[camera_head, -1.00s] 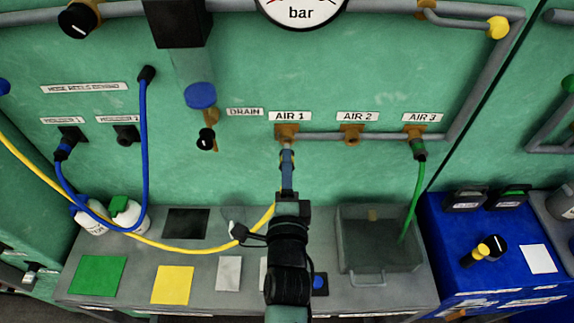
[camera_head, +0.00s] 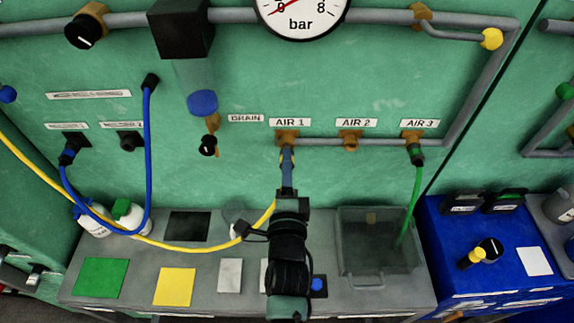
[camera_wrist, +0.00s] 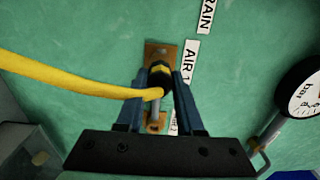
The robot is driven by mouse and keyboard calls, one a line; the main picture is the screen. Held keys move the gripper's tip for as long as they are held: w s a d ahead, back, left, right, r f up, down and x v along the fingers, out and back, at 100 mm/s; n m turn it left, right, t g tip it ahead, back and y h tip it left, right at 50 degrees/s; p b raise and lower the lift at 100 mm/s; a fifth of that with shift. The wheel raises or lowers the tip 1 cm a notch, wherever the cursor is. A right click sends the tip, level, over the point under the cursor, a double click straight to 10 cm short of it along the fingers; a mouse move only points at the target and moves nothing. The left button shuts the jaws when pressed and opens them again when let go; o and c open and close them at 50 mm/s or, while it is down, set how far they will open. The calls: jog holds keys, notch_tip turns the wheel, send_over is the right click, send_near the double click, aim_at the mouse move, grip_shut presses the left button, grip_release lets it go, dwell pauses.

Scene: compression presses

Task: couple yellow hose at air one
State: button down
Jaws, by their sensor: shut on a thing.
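The yellow hose (camera_head: 180,247) comes in from the left, sags over the bench and rises to my gripper (camera_head: 287,150). In the wrist view my gripper (camera_wrist: 158,88) is shut on the hose's black end fitting (camera_wrist: 160,80), which has a yellow band. The yellow hose (camera_wrist: 70,78) leaves to the left there. The brass AIR 1 port (camera_head: 287,136), under its label, is right at my fingertips. Its brass plate (camera_wrist: 158,49) shows behind the fitting in the wrist view. The fingers and fitting hide the joint, so I cannot tell whether the fitting is seated.
AIR 2 (camera_head: 351,139) is bare; AIR 3 (camera_head: 414,137) carries a green hose (camera_head: 415,190). A blue hose (camera_head: 148,160) hangs at the left. Below are the grey bench (camera_head: 330,292) and a grey bin (camera_head: 380,283). A pipe (camera_head: 455,137) runs along the ports.

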jog(key=shift+w+r+p, duration=0.15)
jog(key=shift+w+p, duration=0.7)
jog(key=shift+p, duration=0.1)
jog(key=shift+c, duration=2.3)
grip_release()
jog(key=shift+w, duration=0.1)
jog(key=shift+f, duration=0.2)
jog(key=shift+s+f+b, duration=0.3)
jog(key=shift+s+b, duration=0.5)
jog(key=shift+b, duration=0.45)
jog(key=s+b, duration=0.5)
jog(key=s, duration=0.6)
jog(key=shift+s+r+b, duration=0.25)
jog(key=shift+r+b, duration=0.05)
jog(key=shift+r, duration=0.1)
